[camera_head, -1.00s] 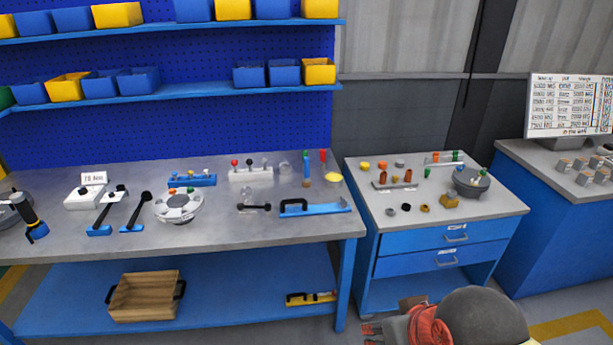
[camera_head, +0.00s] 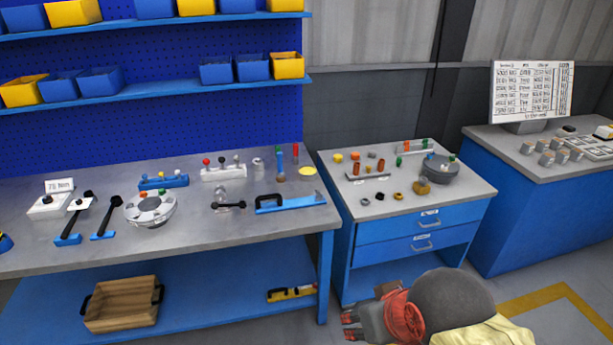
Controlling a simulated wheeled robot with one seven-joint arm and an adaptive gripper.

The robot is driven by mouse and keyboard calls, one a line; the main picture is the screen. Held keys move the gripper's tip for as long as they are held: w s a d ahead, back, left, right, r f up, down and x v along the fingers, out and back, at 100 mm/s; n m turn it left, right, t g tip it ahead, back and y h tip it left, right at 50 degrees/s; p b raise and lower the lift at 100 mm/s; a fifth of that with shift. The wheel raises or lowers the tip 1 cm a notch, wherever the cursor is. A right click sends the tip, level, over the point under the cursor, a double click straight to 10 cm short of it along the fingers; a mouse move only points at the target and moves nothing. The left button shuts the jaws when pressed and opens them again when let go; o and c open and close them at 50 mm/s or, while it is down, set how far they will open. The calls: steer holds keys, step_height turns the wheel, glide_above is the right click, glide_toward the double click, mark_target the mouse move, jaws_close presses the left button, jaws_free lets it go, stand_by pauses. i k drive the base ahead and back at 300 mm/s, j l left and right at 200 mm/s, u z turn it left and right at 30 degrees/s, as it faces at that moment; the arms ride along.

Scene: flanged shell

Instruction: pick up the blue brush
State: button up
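A blue tool with a black handle (camera_head: 290,203) lies flat near the right end of the long workbench. I cannot tell for sure which of these is the blue brush, as bristles are too small to see. My gripper (camera_head: 352,326), dark with red tips, is low at the bottom of the view, in front of the drawer cabinet. It is well apart from both blue tools and below the bench top. Its finger opening is not clear, and nothing shows held in it.
The workbench (camera_head: 225,243) also carries black-handled tools (camera_head: 103,228), a round grey fixture (camera_head: 150,210) and coloured-knob racks. A wooden crate (camera_head: 122,305) sits on the lower shelf. The drawer cabinet (camera_head: 390,240) holds small parts. The bench's front strip is mostly bare.

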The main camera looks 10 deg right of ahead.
mark_target(281, 174)
steer(key=i+j+z, duration=0.1)
steer(key=i, duration=0.4)
steer(key=i+j+z, duration=0.1)
steer(key=i+j, duration=0.25)
steer(key=i, duration=0.15)
steer(key=i+j+z, duration=0.1)
steer(key=i+j, duration=0.15)
steer(key=i, duration=0.25)
steer(key=i+j+z, duration=0.1)
steer(key=i+j, duration=0.25)
steer(key=i, duration=0.15)
